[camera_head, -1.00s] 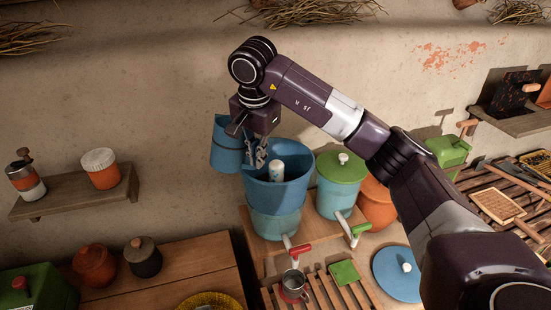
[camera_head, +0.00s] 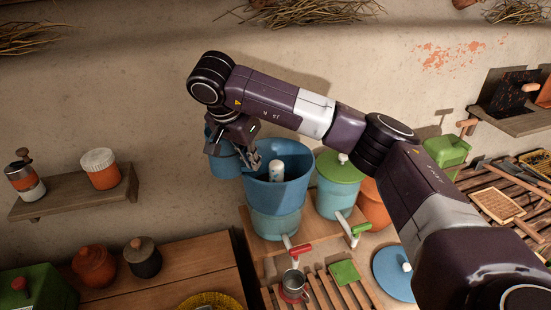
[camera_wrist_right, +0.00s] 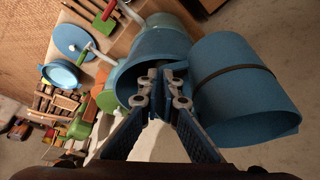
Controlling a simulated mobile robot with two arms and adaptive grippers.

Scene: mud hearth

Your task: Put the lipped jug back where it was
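The lipped jug, a blue cylinder (camera_head: 222,164) with a dark band in the right wrist view (camera_wrist_right: 240,90), hangs in the air left of the large blue open vessel (camera_head: 262,190). My right gripper (camera_head: 247,158) is shut beside the jug, with its fingers pinched together at the jug's near side in the right wrist view (camera_wrist_right: 163,88). The exact part it grips is hidden by the fingers. The blue vessel holds a white upright cylinder (camera_head: 276,171) and has a red-handled tap. My left gripper is in neither view.
A blue-green container with a green lid (camera_head: 341,168) stands right of the vessel. A metal cup (camera_head: 293,284) stands on the slatted rack below. The wall left of the jug is clear.

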